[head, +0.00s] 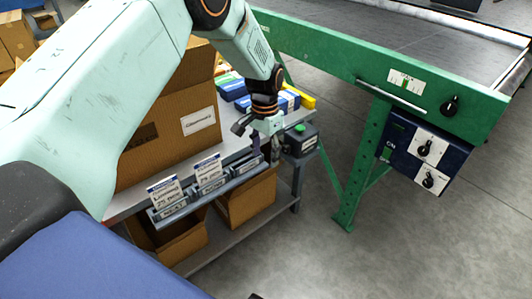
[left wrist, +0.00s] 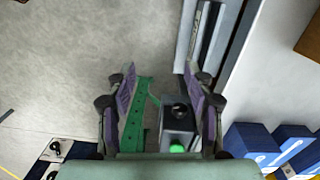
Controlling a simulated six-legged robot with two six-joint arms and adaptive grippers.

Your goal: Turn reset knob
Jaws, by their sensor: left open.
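A small dark grey box (head: 300,141) with a green button on top sits at the table's right corner. In the left wrist view this box (left wrist: 178,128) shows a round black knob (left wrist: 180,111) and the green button (left wrist: 177,149). My left gripper (head: 258,145) is open and empty, pointing down just left of the box. In the left wrist view the gripper (left wrist: 160,78) has the box between its fingers in the picture, nearer the right finger; contact cannot be told. More black knobs show on the green machine (head: 450,106) and its blue panel (head: 424,148). No reset label is readable.
A large cardboard box (head: 160,135) and blue and yellow cartons (head: 288,101) stand on the grey table. Label holders (head: 208,173) line its front edge, above open cardboard boxes (head: 247,200). A green machine leg (head: 353,180) stands to the right. The floor in front is clear.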

